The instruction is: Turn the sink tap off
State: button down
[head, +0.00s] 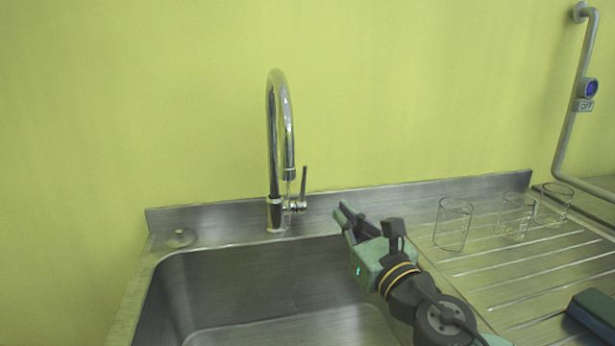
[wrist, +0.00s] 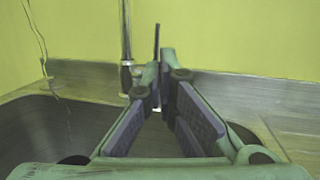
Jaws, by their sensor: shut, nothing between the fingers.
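The chrome sink tap (head: 273,140) stands upright at the back of the sink, its gooseneck curving over the basin. Its thin lever (head: 304,186) points up on the tap's right side. A faint streak below the spout looks like running water. My gripper (head: 342,211) is shut and empty, to the right of the lever and apart from it in the head view. In the wrist view, the lever (wrist: 157,40) rises beyond my fingertips, partly hidden by them. The tap column (wrist: 126,45) is left of it.
The steel sink basin (head: 260,285) lies below. Several glass beakers (head: 453,224) stand on the ribbed drainboard to the right. A pipe with a blue knob and OFF label (head: 586,105) is on the wall.

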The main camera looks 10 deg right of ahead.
jog(key=p+x, duration=0.5)
jog(key=x, duration=0.8)
jog(key=shift+w, duration=0.15)
jog(key=shift+w+r+b, duration=0.7)
jog(key=shift+w+b, duration=0.15)
